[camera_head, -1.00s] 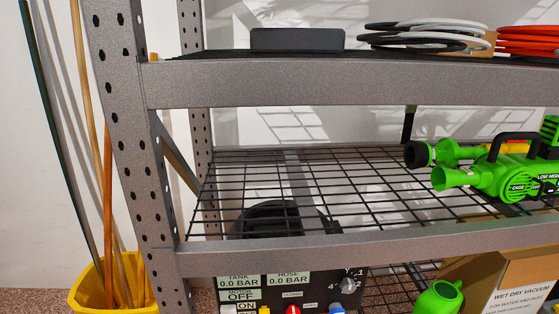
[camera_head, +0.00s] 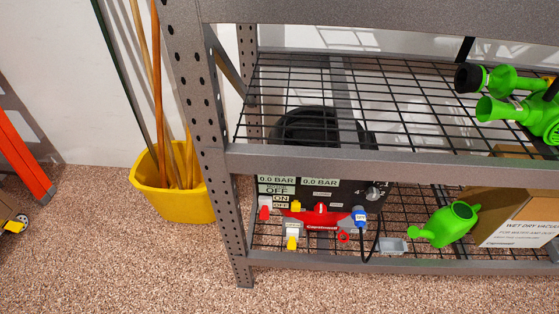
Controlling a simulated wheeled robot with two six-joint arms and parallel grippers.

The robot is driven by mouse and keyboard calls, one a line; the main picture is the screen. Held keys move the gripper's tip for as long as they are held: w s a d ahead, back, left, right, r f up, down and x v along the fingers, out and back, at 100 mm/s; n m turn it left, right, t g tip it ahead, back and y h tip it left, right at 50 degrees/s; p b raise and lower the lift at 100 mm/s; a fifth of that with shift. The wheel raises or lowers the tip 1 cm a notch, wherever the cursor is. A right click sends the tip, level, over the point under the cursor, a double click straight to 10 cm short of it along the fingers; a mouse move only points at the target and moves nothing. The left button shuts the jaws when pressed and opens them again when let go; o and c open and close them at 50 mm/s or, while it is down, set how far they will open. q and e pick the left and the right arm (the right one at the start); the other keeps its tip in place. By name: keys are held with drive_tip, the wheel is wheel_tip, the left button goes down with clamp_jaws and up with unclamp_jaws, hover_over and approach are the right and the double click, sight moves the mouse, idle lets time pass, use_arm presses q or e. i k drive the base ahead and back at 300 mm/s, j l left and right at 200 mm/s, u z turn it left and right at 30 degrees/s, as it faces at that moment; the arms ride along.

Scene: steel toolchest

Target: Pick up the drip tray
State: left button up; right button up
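A small light-grey open tray (camera_head: 393,246), which looks like the drip tray, sits on the lower wire shelf. It is close to the shelf's front beam, between the compressor and the green watering can. It is small in the view and its inside is hard to make out. Neither of my grippers shows in the head view.
A black and red compressor (camera_head: 321,221) with a hanging black hose stands left of the tray. A green watering can (camera_head: 451,224) and a cardboard box (camera_head: 512,215) are to its right. The front beam (camera_head: 400,266) runs before it. A yellow bucket (camera_head: 170,199) stands left; the speckled floor in front is clear.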

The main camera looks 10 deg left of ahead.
sight(384, 246)
drive_tip(key=z, duration=1)
